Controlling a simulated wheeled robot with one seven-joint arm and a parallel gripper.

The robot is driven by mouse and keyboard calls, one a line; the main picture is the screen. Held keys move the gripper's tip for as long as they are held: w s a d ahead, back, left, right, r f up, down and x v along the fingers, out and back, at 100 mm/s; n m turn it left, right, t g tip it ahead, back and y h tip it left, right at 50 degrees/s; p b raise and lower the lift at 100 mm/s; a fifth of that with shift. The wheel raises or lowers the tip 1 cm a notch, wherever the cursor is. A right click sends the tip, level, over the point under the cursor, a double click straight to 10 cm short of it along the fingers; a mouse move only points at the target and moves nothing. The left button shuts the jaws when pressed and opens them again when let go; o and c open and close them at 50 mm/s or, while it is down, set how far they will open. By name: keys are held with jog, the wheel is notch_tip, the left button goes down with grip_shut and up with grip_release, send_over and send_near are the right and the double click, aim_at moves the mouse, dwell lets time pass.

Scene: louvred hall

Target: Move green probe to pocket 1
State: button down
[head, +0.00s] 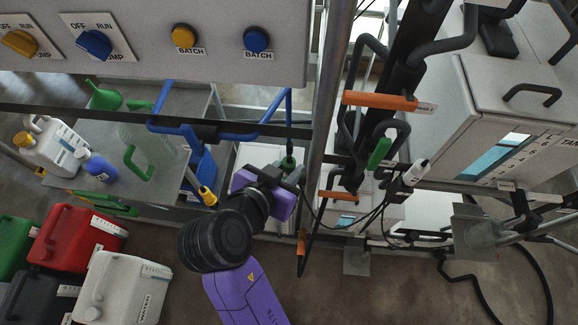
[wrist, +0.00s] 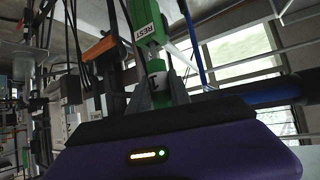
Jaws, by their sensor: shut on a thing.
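My gripper (head: 278,184) is purple and black and sits near the middle of the head view, beside an upright metal post. It is shut on the green probe (head: 288,162), whose green top shows between the jaws. In the wrist view the green probe (wrist: 156,66) stands up from between my dark fingers (wrist: 160,95), with a small label marked 1 low down. A green part with a white REST label (wrist: 147,28) is right above it; I cannot tell whether they touch. Pocket 1 cannot be made out for certain.
A blue bar (head: 205,132) and the post (head: 325,110) are close to my gripper. Orange handles (head: 380,101), a green grip (head: 380,153), a white probe (head: 417,172) and dark cables are to the right. A yellow-tipped tool (head: 207,196) is at left, above canisters (head: 80,236).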

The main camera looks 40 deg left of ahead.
notch_tip(320, 180, up, 6)
jog(key=p, duration=0.5)
jog(key=shift+r, duration=2.85)
